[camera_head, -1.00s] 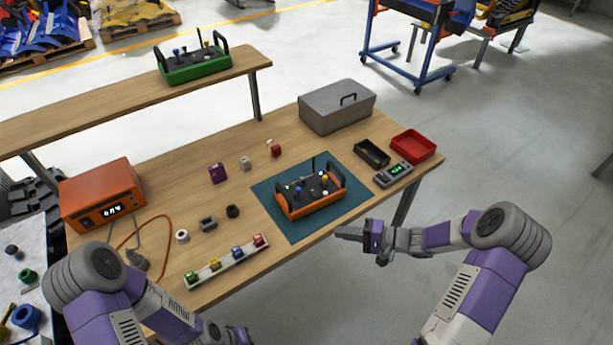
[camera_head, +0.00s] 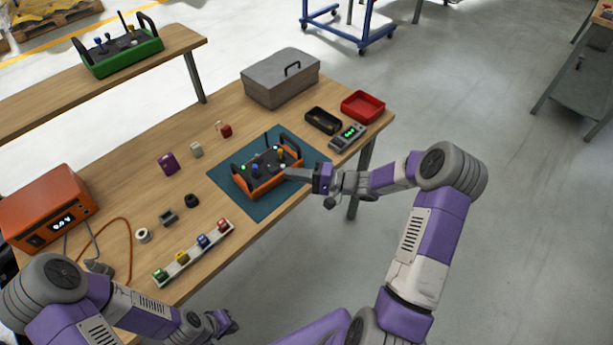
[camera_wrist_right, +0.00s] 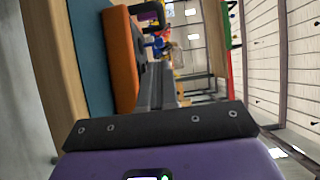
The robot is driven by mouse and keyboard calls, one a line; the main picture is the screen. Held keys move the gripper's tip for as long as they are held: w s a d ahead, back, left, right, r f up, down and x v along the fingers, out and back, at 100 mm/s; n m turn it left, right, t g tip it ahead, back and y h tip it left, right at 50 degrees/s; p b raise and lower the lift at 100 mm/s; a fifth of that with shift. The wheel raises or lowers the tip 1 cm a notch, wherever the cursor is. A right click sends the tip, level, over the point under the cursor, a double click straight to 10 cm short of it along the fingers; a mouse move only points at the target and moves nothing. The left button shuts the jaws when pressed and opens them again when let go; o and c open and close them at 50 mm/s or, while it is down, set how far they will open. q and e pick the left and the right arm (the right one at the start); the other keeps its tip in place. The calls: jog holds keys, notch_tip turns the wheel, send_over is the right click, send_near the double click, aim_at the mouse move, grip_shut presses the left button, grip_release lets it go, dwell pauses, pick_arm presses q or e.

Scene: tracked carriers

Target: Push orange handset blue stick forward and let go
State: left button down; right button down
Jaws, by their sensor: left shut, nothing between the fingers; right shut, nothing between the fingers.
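The orange handset (camera_head: 262,190) sits on a teal mat (camera_head: 225,193) near the table's front edge, with black handles at its ends. Its blue stick (camera_head: 255,168) stands on the dark top panel, and a yellow-topped stick (camera_head: 281,152) is further right. My right gripper (camera_head: 288,173) is shut and empty, with its tips at the handset's right front side. In the right wrist view its fingers (camera_wrist_right: 160,88) point past the orange side (camera_wrist_right: 121,62) toward the blue stick (camera_wrist_right: 158,44); contact cannot be told. My left gripper (camera_head: 232,323) is shut and empty below the table's front edge.
A green handset (camera_head: 122,55) stands on the back shelf. A grey toolbox (camera_head: 280,80), black tray (camera_head: 322,121), red tray (camera_head: 362,106) and meter (camera_head: 347,137) are behind and right. A rack of coloured blocks (camera_head: 195,252) lies at front left.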

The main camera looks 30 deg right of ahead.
aim_at(270, 177)
pick_arm(q)
jog(key=shift+f+b, duration=0.55)
jog(key=shift+f, duration=0.15)
pick_arm(e)
jog(key=x, duration=0.7)
jog(key=shift+w+a, duration=0.2)
jog(key=shift+w, duration=0.05)
pick_arm(q)
jog(key=shift+r, duration=0.1)
